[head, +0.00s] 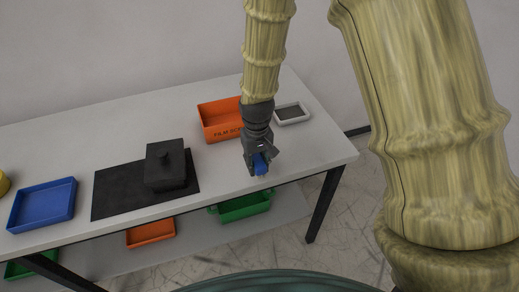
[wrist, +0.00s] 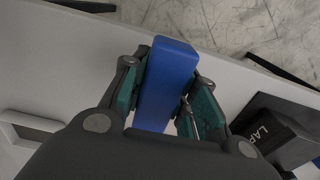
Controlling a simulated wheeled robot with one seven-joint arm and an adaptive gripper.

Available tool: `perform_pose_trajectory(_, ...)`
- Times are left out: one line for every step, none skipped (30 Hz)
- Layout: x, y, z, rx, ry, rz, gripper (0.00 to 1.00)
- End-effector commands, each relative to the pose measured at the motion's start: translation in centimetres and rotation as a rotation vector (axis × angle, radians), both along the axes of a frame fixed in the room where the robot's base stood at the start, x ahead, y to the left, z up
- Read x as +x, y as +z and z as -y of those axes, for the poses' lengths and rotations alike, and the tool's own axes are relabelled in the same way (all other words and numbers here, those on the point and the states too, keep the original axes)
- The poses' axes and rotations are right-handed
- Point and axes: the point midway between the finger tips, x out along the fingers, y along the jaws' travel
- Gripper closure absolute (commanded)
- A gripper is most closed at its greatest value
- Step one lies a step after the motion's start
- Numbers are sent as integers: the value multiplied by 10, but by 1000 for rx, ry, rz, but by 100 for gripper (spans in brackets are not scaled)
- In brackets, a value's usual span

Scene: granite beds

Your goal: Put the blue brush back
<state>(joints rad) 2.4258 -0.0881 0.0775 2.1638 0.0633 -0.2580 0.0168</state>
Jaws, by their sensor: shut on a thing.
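The blue brush (wrist: 168,80) shows in the wrist view as a blue block between the two fingers. My gripper (head: 258,160) is shut on it, and only a small blue part of the brush (head: 261,165) shows in the head view. The gripper fingers (wrist: 165,95) press on its two sides in the wrist view. In the head view the gripper is over the right part of the table, near the front edge. I cannot tell whether the brush touches the table top.
An orange tray (head: 213,133) labelled "FILM SC…" and a small white-rimmed tray (head: 277,119) stand behind the gripper. A black lidded box (head: 165,178) sits on a black mat (head: 115,190). A blue tray (head: 27,221) is at left. Green (head: 240,214) and orange (head: 150,240) bins stand below.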

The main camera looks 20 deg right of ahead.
Motion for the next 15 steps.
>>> perform_pose_trajectory(10, 2, 4, 0, -2, 0, 100)
perform_pose_trajectory(16, 1, 6, 0, -3, 1, 100)
perform_pose_trajectory(23, 1, 9, 0, -3, 1, 100)
perform_pose_trajectory(29, 0, 12, 0, -4, 1, 100)
perform_pose_trajectory(34, -1, 14, 1, -4, 0, 100)
perform_pose_trajectory(42, -1, 17, 1, -4, 1, 100)
perform_pose_trajectory(46, -2, 20, 1, -4, 1, 100)
perform_pose_trajectory(52, -3, 22, 0, -5, 1, 100)
perform_pose_trajectory(57, -3, 25, 0, -5, 1, 100)
perform_pose_trajectory(61, -4, 26, 0, -5, 1, 100)
perform_pose_trajectory(64, -4, 27, 0, -5, 1, 100)
perform_pose_trajectory(67, -6, 29, 0, -5, -1, 100)
perform_pose_trajectory(70, -6, 30, 0, -5, 0, 100)
perform_pose_trajectory(72, -7, 30, 0, -5, 0, 100)
perform_pose_trajectory(73, -7, 31, 0, -4, 0, 100)
